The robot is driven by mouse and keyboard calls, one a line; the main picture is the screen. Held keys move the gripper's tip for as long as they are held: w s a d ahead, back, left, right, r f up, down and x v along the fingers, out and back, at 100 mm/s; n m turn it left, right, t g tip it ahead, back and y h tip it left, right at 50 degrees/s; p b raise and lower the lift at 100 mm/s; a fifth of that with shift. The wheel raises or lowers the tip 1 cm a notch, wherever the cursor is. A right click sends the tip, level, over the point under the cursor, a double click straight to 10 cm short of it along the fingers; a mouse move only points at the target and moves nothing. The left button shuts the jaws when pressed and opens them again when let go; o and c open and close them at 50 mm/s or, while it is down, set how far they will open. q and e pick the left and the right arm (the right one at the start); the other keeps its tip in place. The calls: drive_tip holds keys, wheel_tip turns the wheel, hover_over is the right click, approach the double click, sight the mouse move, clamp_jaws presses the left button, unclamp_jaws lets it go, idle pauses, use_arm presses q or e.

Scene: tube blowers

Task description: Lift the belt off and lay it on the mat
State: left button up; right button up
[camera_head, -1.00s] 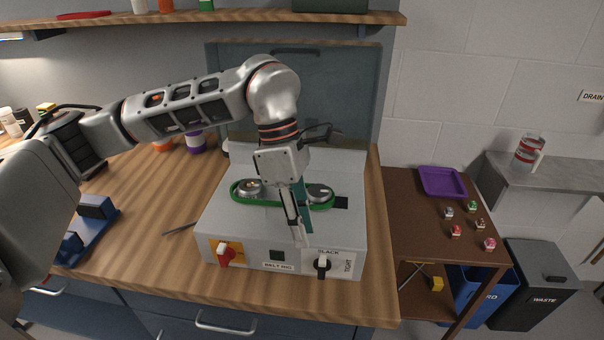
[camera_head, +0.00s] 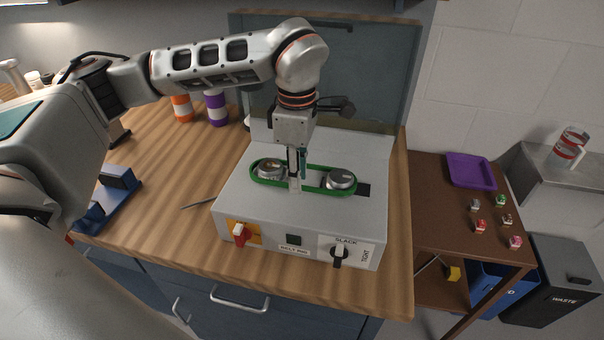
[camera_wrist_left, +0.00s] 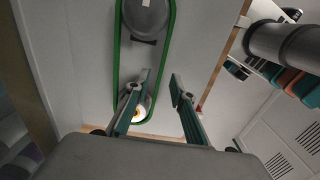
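The green belt (camera_head: 318,191) loops around two round metal pulleys (camera_head: 270,169) on top of the grey belt rig (camera_head: 235,207). My left gripper (camera_head: 296,186) points down at the belt's near run, between the pulleys. In the left wrist view my left gripper (camera_wrist_left: 160,76) is open, and one run of the belt (camera_wrist_left: 172,25) appears to pass between its fingers. Contact cannot be told. A black knob (camera_head: 339,254) is on the SLACK/TIGHT plate, and a red switch (camera_head: 239,236) is on the yellow plate. I cannot make out a mat. My right gripper is not in view.
A brown side table (camera_head: 436,230) at the right holds a purple tray (camera_head: 471,171) and several small coloured items. A blue holder (camera_head: 112,197) and a thin dark rod (camera_head: 198,201) lie left of the rig. Orange and purple banded containers (camera_head: 216,108) stand behind.

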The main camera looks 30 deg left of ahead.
use_arm(q)
drive_tip(key=shift+f, duration=0.6)
clamp_jaws()
drive_tip(key=shift+r, duration=0.15)
